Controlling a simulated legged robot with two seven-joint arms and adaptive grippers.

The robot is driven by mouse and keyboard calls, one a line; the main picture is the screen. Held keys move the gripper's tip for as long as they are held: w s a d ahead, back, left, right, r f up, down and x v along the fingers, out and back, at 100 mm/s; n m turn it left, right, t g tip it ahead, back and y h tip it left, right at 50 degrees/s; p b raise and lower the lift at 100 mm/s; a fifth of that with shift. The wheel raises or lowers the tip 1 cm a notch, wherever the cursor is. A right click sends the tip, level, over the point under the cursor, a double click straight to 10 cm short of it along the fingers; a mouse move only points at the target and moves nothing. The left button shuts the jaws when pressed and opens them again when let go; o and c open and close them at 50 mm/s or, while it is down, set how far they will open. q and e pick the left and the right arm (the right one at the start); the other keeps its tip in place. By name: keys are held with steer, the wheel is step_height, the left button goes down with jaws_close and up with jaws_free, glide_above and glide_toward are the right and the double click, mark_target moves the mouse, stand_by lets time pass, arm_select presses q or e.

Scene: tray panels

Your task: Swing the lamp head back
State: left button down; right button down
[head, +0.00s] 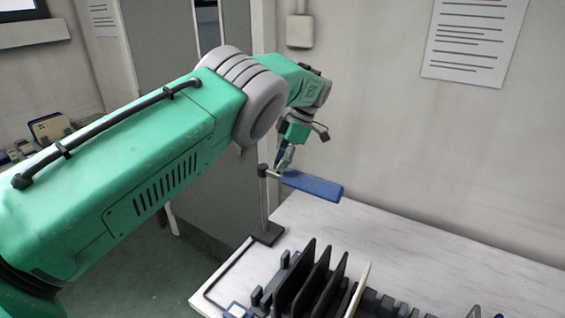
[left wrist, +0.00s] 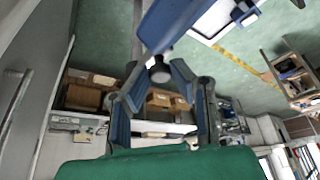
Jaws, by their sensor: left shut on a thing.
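The head points right from the top of the post, over the table. My left gripper (head: 281,166) reaches down from above and is shut on the lamp head near its post end. In the left wrist view, the blue lamp head (left wrist: 168,22) extends up from between the fingers, by a dark round knob (left wrist: 160,73). The exact contact is partly hidden. My right gripper is not in view.
The white table (head: 400,245) has free room right of the lamp. A rack with dark upright panels (head: 318,275) stands at the front edge. A wall with a paper sheet (head: 475,40) is behind. Shelves with boxes (left wrist: 85,95) show in the left wrist view.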

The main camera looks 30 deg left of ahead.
arm_select(q)
steer(key=shift+s+f, duration=0.1)
steer(key=shift+f, duration=0.25)
steer(key=c, duration=1.4)
jaws_free()
steer(key=shift+o, duration=0.2)
steer(key=shift+w+a, duration=0.2)
steer(key=shift+a, duration=0.05)
step_height(320, 180, up, 10)
steer(key=shift+w, duration=0.2)
steer(key=shift+f, duration=0.15)
